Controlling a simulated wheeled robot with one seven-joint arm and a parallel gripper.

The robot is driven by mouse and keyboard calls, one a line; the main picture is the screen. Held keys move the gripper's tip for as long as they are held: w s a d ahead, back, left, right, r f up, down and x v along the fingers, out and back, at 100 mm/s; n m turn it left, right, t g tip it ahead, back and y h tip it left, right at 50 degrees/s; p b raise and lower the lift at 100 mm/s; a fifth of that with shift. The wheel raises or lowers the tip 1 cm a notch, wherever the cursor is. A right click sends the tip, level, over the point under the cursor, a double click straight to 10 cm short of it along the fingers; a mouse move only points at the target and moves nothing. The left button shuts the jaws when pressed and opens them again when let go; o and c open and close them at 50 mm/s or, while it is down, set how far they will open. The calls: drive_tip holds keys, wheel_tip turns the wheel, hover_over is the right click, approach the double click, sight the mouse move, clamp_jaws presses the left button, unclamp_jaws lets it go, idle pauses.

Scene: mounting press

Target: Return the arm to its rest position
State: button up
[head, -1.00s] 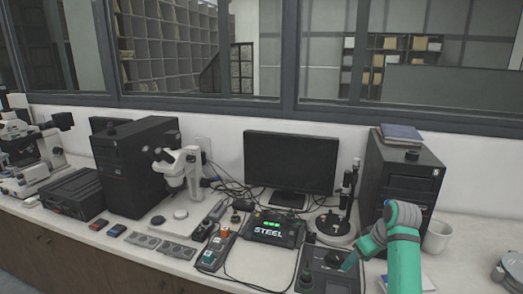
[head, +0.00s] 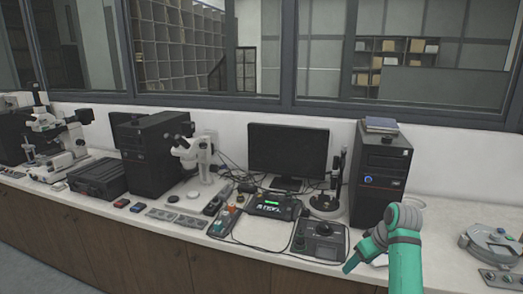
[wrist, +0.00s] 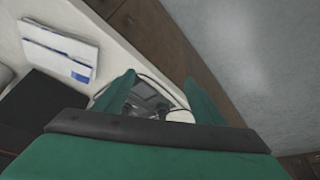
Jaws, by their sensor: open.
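My teal arm shows at the lower right of the head view. My gripper (head: 352,264) points down and left, over the front edge of the bench, to the right of a black device with a round knob (head: 319,244). In the wrist view my gripper (wrist: 160,88) has its two green fingers spread apart, with nothing held between them. A dark object and a white rounded item show beyond the fingers, partly hidden by the gripper body.
The white bench top (head: 457,262) holds a black computer tower (head: 381,172), a monitor (head: 288,150), a stereo microscope (head: 195,157) and a grey round device (head: 494,243). A white booklet (wrist: 60,50) shows in the wrist view. Floor in front of the bench is clear.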

drive_tip(key=a+f+m+t, duration=0.1)
drive_tip(key=a+f+t, duration=0.1)
drive_tip(key=a+f, duration=0.75)
drive_tip(key=a+f+m+t, duration=0.1)
drive_tip(key=a+f, duration=0.6)
drive_tip(key=f, duration=0.5)
drive_tip(key=s+a+f+m+t, duration=0.2)
drive_tip(key=s+a+f+t, duration=0.1)
drive_tip(key=s+a+f, duration=0.85)
drive_tip(key=s+a+r+m+t+h, duration=0.1)
drive_tip(key=s+a, duration=0.1)
drive_tip(key=s, duration=1)
drive_tip(key=s+a+r+m+t+h, duration=0.1)
drive_tip(key=s+a, duration=0.1)
drive_tip(key=s, duration=0.9)
drive_tip(key=s+r+n+t, duration=0.1)
drive_tip(key=s+r+t, duration=0.2)
drive_tip(key=s+r, duration=1.4)
drive_tip(key=shift+s+d+r, duration=0.3)
drive_tip(key=shift+s+d, duration=0.1)
drive_tip(key=shift+s, duration=0.4)
